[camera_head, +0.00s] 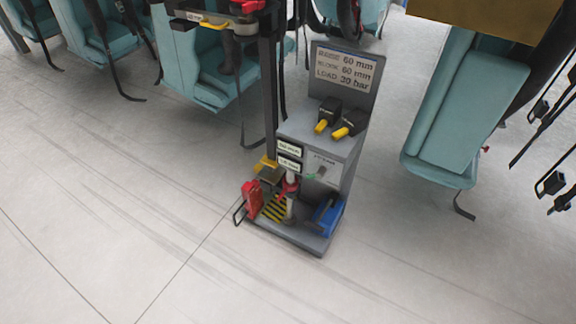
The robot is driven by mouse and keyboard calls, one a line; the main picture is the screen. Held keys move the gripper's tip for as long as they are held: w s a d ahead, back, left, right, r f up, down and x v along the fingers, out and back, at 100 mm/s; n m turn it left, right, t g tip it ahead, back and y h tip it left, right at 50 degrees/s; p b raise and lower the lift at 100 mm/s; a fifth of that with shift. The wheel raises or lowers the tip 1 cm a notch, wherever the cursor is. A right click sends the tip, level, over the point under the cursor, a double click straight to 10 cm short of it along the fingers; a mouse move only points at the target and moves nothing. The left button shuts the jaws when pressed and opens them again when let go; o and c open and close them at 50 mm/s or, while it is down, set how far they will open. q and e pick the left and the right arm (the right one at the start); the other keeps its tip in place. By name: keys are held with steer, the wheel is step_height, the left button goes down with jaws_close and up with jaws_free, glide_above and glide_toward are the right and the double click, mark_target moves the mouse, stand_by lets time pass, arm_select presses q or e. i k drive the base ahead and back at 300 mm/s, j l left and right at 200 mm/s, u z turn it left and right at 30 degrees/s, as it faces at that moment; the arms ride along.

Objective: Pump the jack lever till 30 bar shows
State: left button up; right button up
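A grey service cart (318,140) stands on the floor near the middle. Its sign (345,68) reads "RAISE 60 mm, BLOCK 60 mm, LOAD 30 bar". A silver and red upright part (290,190), which looks like the jack, stands on the cart's lower deck beside a yellow-black striped patch (275,208). A red block-like part (252,198) stands at the deck's left edge. I cannot make out which part is the jack lever. A panel with a small dial and a green mark (321,171) is on the front; its reading is too small. Neither of my grippers shows.
Two black tools with yellow ends (335,119) lie on the cart's top. A blue part (326,214) sits at the lower right. Teal seats with hanging straps (440,130) stand behind and to the right. The floor (120,220) in front and left is clear.

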mark_target(314, 226)
steer(key=i+l+u, duration=0.2)
steer(key=i+l, duration=0.85)
steer(key=i, duration=0.05)
